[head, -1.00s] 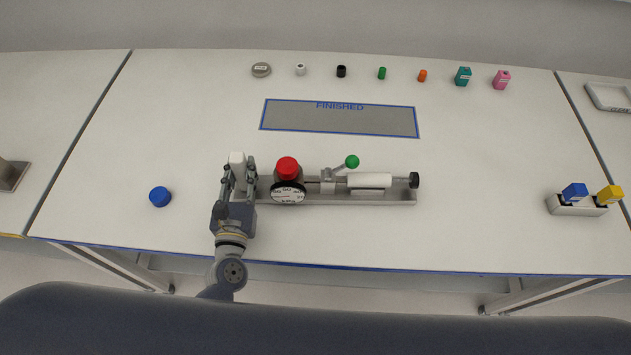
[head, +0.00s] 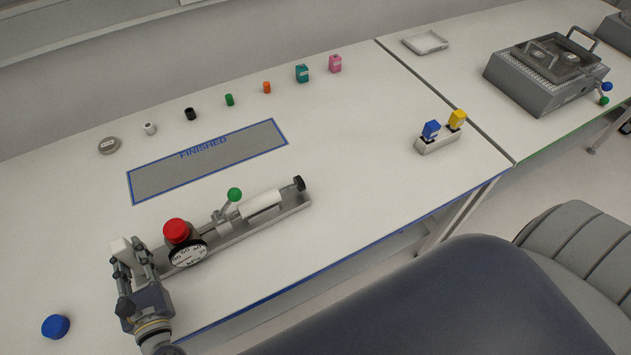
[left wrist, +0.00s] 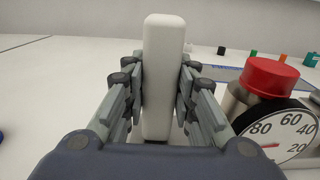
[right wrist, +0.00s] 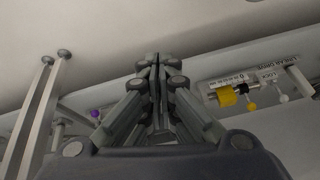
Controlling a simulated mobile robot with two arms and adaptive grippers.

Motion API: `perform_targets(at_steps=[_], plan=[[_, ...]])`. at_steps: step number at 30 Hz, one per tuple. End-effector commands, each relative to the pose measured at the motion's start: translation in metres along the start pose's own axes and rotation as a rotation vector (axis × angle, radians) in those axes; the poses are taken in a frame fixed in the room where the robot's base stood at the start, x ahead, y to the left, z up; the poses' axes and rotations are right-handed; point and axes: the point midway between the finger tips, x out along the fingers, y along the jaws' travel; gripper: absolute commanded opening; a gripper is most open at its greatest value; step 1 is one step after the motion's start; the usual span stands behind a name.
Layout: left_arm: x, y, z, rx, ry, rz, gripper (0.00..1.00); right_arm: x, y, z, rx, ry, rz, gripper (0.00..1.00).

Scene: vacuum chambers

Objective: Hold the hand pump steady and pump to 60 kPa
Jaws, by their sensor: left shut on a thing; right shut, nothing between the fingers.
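The hand pump (head: 262,236) lies along the white table, with a grey tray base, a red cap (head: 176,231), a round gauge (head: 188,252), a green-knobbed lever (head: 234,195) and a white cylinder ending in a black knob (head: 299,184). My left gripper (head: 133,259) is shut on the upright white block (left wrist: 162,75) at the pump's left end. In the left wrist view the gauge (left wrist: 284,135) is partly cut off; its red needle lies near the 80 mark. My right gripper (right wrist: 154,68) is shut and empty, away from the pump; it does not show in the head view.
A grey FINISHED mat (head: 208,161) lies behind the pump, with several small caps and bottles beyond it. A blue cap (head: 56,327) lies at the left. A holder (head: 437,144) with blue and yellow pieces stands right. A grey machine (head: 552,75) is on the neighbouring table.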

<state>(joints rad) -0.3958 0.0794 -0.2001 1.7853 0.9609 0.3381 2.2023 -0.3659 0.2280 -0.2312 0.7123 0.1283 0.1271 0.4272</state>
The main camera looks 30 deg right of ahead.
Motion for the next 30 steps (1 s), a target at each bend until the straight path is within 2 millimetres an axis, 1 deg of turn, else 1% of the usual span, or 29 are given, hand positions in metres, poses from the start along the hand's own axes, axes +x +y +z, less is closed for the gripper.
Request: perform_targets(at_steps=[1,5,6,8,9,11,12,14,15,17,18,20,21,24,30], plan=[[-0.004,-0.004,-0.011,-0.003,0.024,-0.013,0.0,-0.005,0.012,-0.018,0.072,0.065,-0.016,0.0],[-0.004,-0.005,-0.011,-0.003,0.024,-0.013,0.0,-0.024,0.033,-0.067,0.287,0.232,-0.1,0.0],[-0.004,-0.005,-0.011,-0.003,0.024,-0.013,0.0,-0.032,0.039,-0.082,0.35,0.279,-0.133,0.0],[-0.004,-0.005,-0.011,-0.003,0.024,-0.013,0.0,-0.045,0.046,-0.105,0.443,0.347,-0.194,0.0],[-0.004,-0.004,-0.011,-0.003,0.024,-0.013,0.0,-0.055,0.051,-0.118,0.504,0.387,-0.238,0.0],[-0.004,-0.004,-0.011,-0.003,0.024,-0.013,0.0,-0.071,0.057,-0.14,0.593,0.444,-0.311,0.0],[-0.004,-0.004,-0.011,-0.003,0.024,-0.013,0.0,-0.082,0.06,-0.153,0.652,0.479,-0.365,0.0],[-0.004,-0.004,-0.011,-0.003,0.024,-0.013,0.0,-0.101,0.066,-0.173,0.735,0.523,-0.451,0.0],[-0.004,-0.004,-0.011,-0.003,0.024,-0.013,0.0,-0.114,0.068,-0.186,0.789,0.548,-0.514,0.0],[-0.004,-0.004,-0.011,-0.003,0.024,-0.013,0.0,-0.134,0.072,-0.203,0.867,0.577,-0.612,0.0],[-0.004,-0.004,-0.011,-0.002,0.024,-0.013,0.0,-0.148,0.074,-0.215,0.917,0.593,-0.682,0.0],[-0.004,-0.004,-0.011,-0.002,0.024,-0.013,0.0,-0.169,0.077,-0.23,0.986,0.606,-0.783,0.0],[-0.004,-0.004,-0.011,-0.002,0.024,-0.013,0.0,-0.183,0.079,-0.239,1.027,0.611,-0.851,0.0],[-0.004,-0.004,-0.011,-0.002,0.024,-0.013,0.0,-0.214,0.082,-0.257,1.114,0.606,-1.007,0.0],[-0.004,-0.004,-0.011,-0.002,0.024,-0.012,0.0,-0.271,0.087,-0.283,1.24,0.55,-1.286,0.0]])
